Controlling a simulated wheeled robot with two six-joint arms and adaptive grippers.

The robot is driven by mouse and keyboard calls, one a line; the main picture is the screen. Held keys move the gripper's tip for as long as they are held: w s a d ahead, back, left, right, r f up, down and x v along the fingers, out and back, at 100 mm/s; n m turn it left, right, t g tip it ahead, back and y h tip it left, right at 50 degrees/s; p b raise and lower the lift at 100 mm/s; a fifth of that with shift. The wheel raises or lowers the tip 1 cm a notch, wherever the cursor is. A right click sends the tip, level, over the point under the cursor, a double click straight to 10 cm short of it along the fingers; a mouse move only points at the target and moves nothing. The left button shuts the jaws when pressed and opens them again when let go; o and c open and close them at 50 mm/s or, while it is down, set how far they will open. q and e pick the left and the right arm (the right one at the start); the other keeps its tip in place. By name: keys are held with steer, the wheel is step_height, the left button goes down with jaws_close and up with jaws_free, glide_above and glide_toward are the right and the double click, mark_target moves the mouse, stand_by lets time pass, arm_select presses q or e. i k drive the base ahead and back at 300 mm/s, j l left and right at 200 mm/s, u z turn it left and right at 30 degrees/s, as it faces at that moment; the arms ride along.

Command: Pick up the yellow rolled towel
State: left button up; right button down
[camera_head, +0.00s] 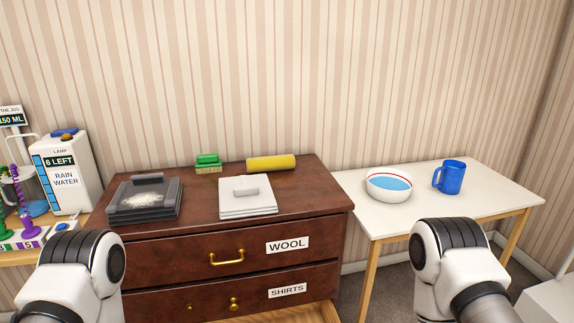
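The yellow rolled towel (271,163) lies on its side at the back of the dark brown dresser top, near the striped wall. Nothing touches it from above. My left and right arms show only as white and black links in the lower left and lower right of the head view. Both grippers are out of the picture, so their fingers cannot be seen.
The dresser top (222,218) also holds a green-topped block (208,163), a grey tray with white powder (146,200) and a white stacked item (247,197). A white table (431,214) at right bears a bowl (389,186) and blue mug (449,177). Drawers front the dresser.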

mark_target(285, 161)
steer(key=i+l, duration=0.2)
steer(key=l, duration=0.2)
steer(key=i+l, duration=0.2)
steer(key=l, duration=0.15)
steer(key=i+l, duration=0.25)
steer(key=l, duration=0.15)
steer(key=i+l, duration=0.2)
steer(key=l, duration=0.2)
steer(key=i+l, duration=0.2)
steer(key=l, duration=0.15)
steer(key=u, duration=0.05)
